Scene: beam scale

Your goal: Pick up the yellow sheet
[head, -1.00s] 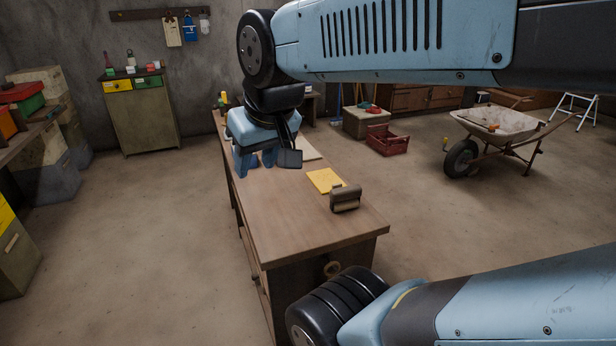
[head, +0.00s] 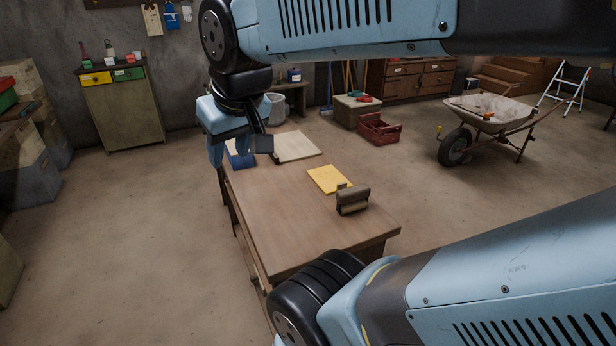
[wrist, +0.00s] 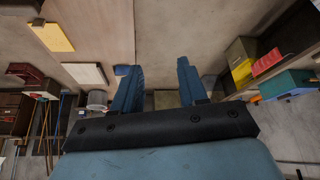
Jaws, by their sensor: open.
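The yellow sheet (head: 330,179) lies flat on the wooden workbench (head: 290,225), right of its middle. It also shows at the upper left of the wrist view (wrist: 52,36). My gripper (head: 228,154) hangs at the bench's far left edge in the head view, clearly apart from the sheet. In the wrist view its two blue fingers (wrist: 158,84) stand apart with nothing held between them. Part of the gripper is hidden behind my wrist in the head view.
A dark brown block-like object (head: 352,200) stands close by the sheet's near right corner. A pale board (head: 297,146) lies at the bench's far end. The near part of the bench top is clear. A wheelbarrow (head: 490,112) and a red crate (head: 379,128) are on the floor beyond.

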